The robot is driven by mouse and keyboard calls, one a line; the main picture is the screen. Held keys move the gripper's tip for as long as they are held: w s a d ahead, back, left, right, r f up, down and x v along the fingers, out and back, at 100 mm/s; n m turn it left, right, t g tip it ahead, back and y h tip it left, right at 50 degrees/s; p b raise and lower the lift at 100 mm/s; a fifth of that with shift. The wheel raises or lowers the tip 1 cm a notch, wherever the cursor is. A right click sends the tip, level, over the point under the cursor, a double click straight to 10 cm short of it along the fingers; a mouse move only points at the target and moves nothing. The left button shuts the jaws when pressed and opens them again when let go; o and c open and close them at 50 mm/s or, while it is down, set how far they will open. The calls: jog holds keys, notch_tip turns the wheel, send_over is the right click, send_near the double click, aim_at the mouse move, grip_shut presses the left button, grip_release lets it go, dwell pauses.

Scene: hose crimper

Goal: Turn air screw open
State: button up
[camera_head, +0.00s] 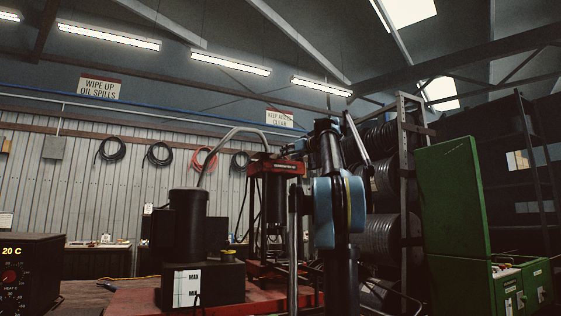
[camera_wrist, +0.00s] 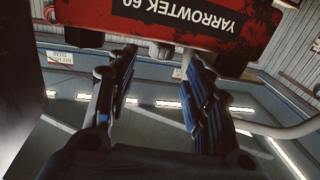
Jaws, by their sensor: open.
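The red crimper (camera_head: 277,167) stands behind my arm in the head view. In the wrist view its red head (camera_wrist: 185,18) fills the top, with the label YARROWTEK 60 upside down. My gripper (camera_wrist: 160,62) is open and empty, its two dark fingers pointing at the edge of this head. A small round fitting (camera_wrist: 160,49) sits at that edge between the fingertips, apart from both. A small knob (camera_wrist: 50,14) shows at the far left. I cannot tell which of these, if either, is the air screw. My gripper is not clear in the head view.
A dark cylinder (camera_head: 188,222) with a curved pipe (camera_head: 228,135) stands left of the crimper. A rack with hose reels (camera_head: 384,190) and a green cabinet (camera_head: 452,205) are at the right. A control box (camera_head: 28,272) reads 20 C at the left.

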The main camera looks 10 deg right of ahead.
jog(key=x, duration=0.8)
jog(key=shift+w+a, duration=0.1)
jog(key=shift+w, duration=0.05)
jog(key=c, duration=1.1)
